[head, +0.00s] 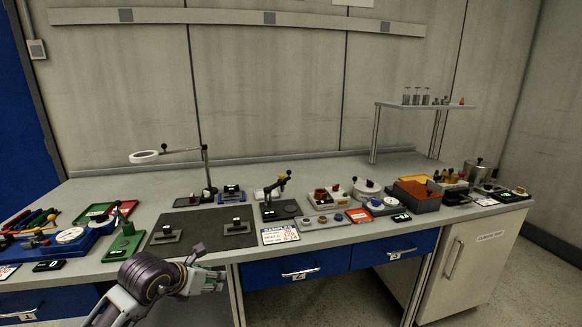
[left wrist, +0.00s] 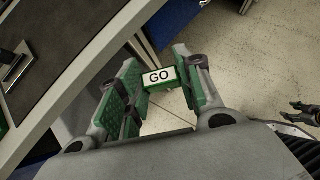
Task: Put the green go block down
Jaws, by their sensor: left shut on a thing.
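The green go block (left wrist: 160,78) has a white face reading GO. My left gripper (head: 208,280) is shut on it; in the left wrist view the block sits between the green-padded fingers. In the head view the gripper is at the front edge of the bench, before the dark mat (head: 192,224), and I cannot make out the block there. In the left wrist view the floor shows beneath the block. What looks like my right gripper (left wrist: 298,112) shows small at the right edge of that view; its opening is unclear.
The grey mat carries two small dark blocks on grey plates. A green stand (head: 124,243) is left of it, and a blue tray (head: 70,240) of tools is farther left. A white sign card (head: 280,235) lies right of the mat. A magnifier lamp (head: 207,175) stands behind.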

